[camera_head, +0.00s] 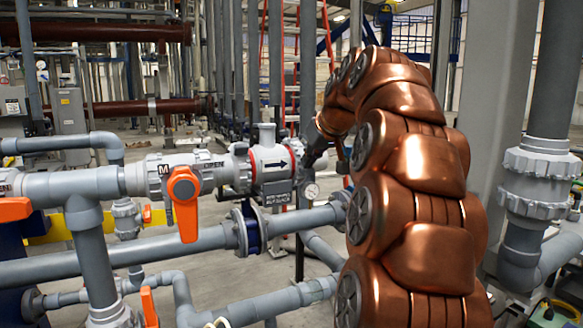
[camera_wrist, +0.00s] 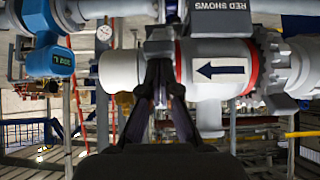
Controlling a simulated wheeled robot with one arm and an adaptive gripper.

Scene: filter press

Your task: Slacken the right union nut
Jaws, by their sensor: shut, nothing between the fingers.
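The grey valve body (camera_head: 271,164) has red rings and a black arrow pointing right in the head view. In the wrist view the same valve body (camera_wrist: 214,70) has its arrow pointing left. A toothed grey union nut (camera_wrist: 272,70) shows at its far end there, on the left side in the head view.
An orange-handled valve (camera_head: 184,195) sits left on the same pipe. A small pressure gauge (camera_head: 312,191) is just below right of my gripper. A lower grey pipe (camera_head: 150,250) with a blue-ringed flange (camera_head: 249,228) runs beneath. A grey column (camera_head: 500,110) stands right.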

